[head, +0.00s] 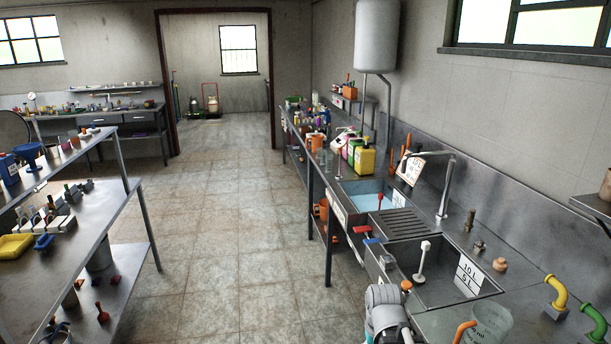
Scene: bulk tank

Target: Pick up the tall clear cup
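A clear, see-through vessel with faint markings (491,325) stands on the steel counter at the bottom right, its lower part near the frame's bottom edge. A smaller clear upright container (321,157) seems to stand farther along the counter, left of the coloured bottles. I cannot tell for certain which one is the tall clear cup. A grey-white rounded link, which looks like part of my arm, shows at the bottom, left of the near vessel. My gripper's fingers do not show.
The counter has a water-filled basin (372,192) and an empty sink (440,275) with a tall faucet (447,185). An orange curved pipe or handle (464,330) is beside the near vessel. Yellow (557,292) and green (594,322) pipes stand right. The tiled floor (215,220) is clear.

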